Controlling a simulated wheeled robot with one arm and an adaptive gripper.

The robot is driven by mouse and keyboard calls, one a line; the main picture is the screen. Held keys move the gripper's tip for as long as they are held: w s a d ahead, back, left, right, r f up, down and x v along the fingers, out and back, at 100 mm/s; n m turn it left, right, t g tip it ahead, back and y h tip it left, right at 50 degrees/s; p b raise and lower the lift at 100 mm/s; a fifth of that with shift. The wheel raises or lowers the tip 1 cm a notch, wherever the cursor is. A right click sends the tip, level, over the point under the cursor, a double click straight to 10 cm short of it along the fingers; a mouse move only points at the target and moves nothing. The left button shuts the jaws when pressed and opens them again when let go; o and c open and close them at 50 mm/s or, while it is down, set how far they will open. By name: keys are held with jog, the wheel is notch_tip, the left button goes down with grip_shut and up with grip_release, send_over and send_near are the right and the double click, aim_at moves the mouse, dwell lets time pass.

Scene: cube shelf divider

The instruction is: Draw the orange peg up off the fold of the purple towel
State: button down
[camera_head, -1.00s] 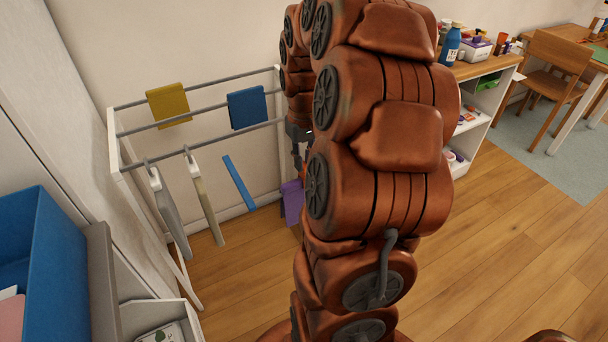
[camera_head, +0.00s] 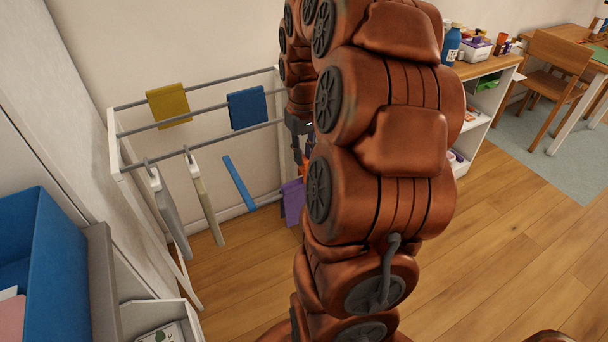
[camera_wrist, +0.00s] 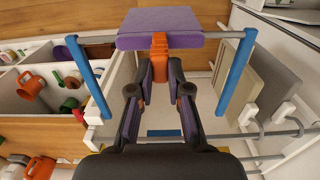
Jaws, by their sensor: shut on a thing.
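The purple towel (camera_wrist: 160,27) hangs folded over a grey rail of the drying rack; it also shows in the head view (camera_head: 293,203), partly behind my arm. The orange peg (camera_wrist: 160,50) is between my fingertips, at the towel's near edge in the wrist view. My gripper (camera_wrist: 160,76) is shut on the peg. I cannot tell whether the peg's legs still touch the towel's fold. In the head view my arm hides most of the gripper.
The white rack (camera_head: 115,140) also holds a yellow towel (camera_head: 168,105), a blue towel (camera_head: 247,108) and pale cloths (camera_head: 205,200). A shelf (camera_wrist: 45,85) with cups stands at the left in the wrist view.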

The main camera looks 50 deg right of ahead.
aim_at(304, 158)
jog(key=shift+r, duration=1.6)
